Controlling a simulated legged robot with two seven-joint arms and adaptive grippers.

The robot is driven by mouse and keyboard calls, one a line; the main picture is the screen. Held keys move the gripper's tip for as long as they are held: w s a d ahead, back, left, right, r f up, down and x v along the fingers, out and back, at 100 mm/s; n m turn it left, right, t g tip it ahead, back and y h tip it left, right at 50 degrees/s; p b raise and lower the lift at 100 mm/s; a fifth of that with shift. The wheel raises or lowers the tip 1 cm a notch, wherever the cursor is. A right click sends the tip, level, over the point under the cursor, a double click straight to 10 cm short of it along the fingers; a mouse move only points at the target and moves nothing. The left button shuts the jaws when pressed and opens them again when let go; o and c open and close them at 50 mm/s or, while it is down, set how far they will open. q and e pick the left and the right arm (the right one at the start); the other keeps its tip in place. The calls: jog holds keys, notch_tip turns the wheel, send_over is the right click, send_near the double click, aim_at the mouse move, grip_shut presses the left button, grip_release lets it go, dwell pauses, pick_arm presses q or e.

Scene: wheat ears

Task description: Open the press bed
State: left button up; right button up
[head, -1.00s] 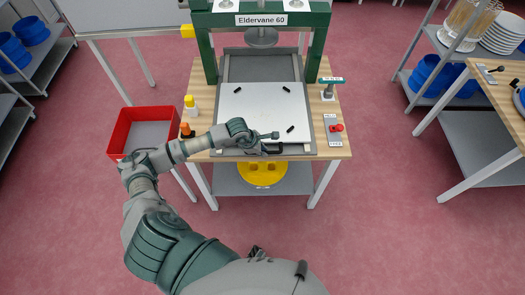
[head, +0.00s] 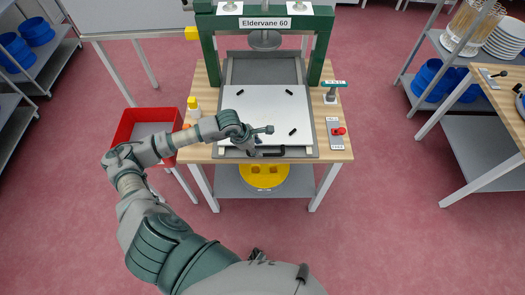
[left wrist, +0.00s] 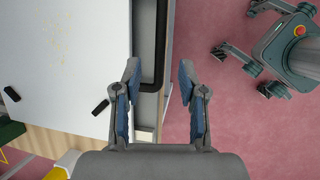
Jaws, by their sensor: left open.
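The press (head: 208,45) has a green frame marked "Eldervane 60". Its bed carries a white plate (head: 272,115) with several small black pieces. A black handle (head: 275,154) runs along the bed's front edge. My left gripper (head: 260,140) is open at the front of the bed, by the handle. In the left wrist view, the black handle (left wrist: 158,75) shows between the two spread fingers of my left gripper (left wrist: 158,68). I cannot tell whether a finger touches it. The gripper covers the handle's left part in the head view. My right gripper is not in view.
A panel with a red knob (head: 339,131) is at the table's right. A red bin (head: 122,128) stands left, behind my arm. A yellow disc (head: 263,174) lies on the lower shelf. A second table (head: 508,80) is at the right. The floor in front is clear.

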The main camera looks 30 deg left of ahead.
pick_arm(q)
jog(key=v, duration=0.5)
jog(key=shift+d, duration=0.2)
